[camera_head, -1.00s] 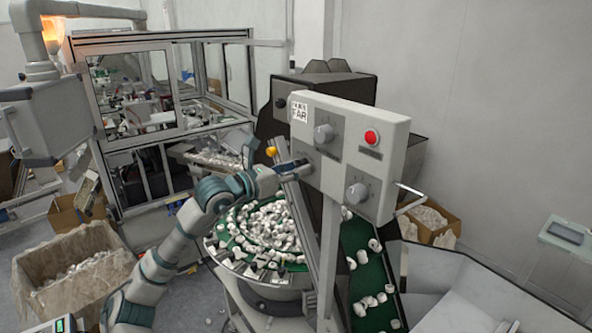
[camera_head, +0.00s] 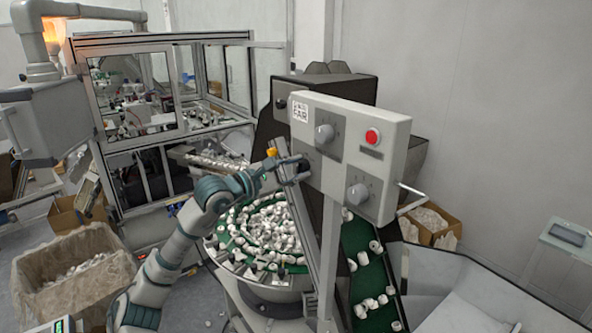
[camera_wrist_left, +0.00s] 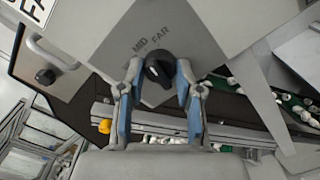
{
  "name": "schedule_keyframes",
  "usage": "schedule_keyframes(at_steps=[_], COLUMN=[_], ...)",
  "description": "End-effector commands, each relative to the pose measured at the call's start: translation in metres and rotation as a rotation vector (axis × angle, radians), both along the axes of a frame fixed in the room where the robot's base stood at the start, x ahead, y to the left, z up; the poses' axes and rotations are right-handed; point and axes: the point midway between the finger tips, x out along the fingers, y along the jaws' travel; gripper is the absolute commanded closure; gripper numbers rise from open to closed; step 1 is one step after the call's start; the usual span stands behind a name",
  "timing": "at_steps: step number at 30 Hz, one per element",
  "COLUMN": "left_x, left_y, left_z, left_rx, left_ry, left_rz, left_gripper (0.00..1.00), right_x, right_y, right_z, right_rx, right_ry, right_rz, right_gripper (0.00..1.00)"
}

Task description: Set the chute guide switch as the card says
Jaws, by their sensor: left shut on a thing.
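The white card (camera_head: 300,112) at the upper left of the grey control panel reads FAR in the head view; its upper line is too small to read. My left gripper (camera_head: 304,164) is at the panel's lower left edge. In the left wrist view, the fingers of my left gripper (camera_wrist_left: 157,80) are shut on a dark round switch knob (camera_wrist_left: 158,67), one on each side. The labels MID and FAR stand just above the knob on the panel face. Which label the knob points to I cannot tell. My right gripper is not in view.
The panel also carries two grey knobs (camera_head: 324,133) and a red button (camera_head: 372,137). A bowl of white caps (camera_head: 262,232) lies below my arm. A green conveyor (camera_head: 358,245) with caps runs below the panel. A yellow-orange button (camera_head: 271,152) is close to the gripper.

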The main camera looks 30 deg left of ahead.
Motion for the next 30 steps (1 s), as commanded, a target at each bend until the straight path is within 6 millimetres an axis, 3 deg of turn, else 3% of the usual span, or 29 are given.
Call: schedule_keyframes(at_steps=[15, 30], left_x=[0.0006, 0.0009], left_y=[0.0003, -0.0001], left_z=[-0.0011, -0.0025], left_rx=[0.364, 0.468], left_ry=[-0.146, -0.185], left_rz=[0.000, -0.002], left_gripper=[1.00, 1.00], right_x=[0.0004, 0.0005], right_y=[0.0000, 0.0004], right_z=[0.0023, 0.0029], right_rx=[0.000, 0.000], right_ry=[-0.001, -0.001], right_rz=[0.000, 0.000], right_gripper=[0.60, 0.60])
